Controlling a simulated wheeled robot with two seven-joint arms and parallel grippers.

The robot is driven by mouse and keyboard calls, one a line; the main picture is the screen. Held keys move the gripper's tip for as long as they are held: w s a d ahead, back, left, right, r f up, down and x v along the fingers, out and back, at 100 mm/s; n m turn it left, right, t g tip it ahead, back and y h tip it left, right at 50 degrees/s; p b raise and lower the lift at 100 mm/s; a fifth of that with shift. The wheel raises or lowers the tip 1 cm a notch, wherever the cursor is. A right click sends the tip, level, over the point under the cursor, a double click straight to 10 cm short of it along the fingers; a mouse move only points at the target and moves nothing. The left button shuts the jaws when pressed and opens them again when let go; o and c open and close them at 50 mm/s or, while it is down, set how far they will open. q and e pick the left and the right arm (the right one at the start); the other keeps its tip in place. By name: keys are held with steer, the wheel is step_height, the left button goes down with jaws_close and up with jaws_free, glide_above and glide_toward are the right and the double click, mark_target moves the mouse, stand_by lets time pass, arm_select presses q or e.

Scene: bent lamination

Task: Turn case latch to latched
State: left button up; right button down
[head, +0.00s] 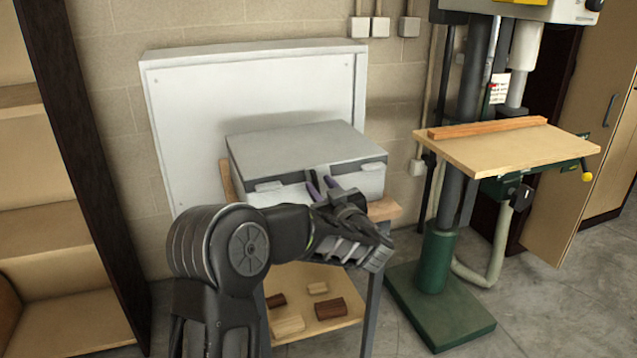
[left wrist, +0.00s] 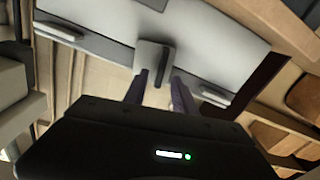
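The grey case (head: 305,143) sits closed on a small wooden-topped table, its front facing me. The case latch (left wrist: 152,54) is a dark grey block with a darker lever at the middle of the case front in the left wrist view. My left gripper (head: 323,184) is at the case front, close to the latch. In the left wrist view its two fingers (left wrist: 162,92) are apart, with the latch lever just beyond and between the tips. I cannot tell whether they touch it. My right gripper is not in view.
Light clasps (head: 268,186) flank the latch on the case front. A white panel (head: 250,85) leans on the wall behind. Wood blocks (head: 330,308) lie on the lower shelf. A drill press (head: 500,150) stands at right, wooden shelving (head: 60,230) at left.

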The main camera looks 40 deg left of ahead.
arm_select(q)
steer(key=shift+x, duration=0.95)
steer(key=shift+c, duration=0.4)
jaws_close()
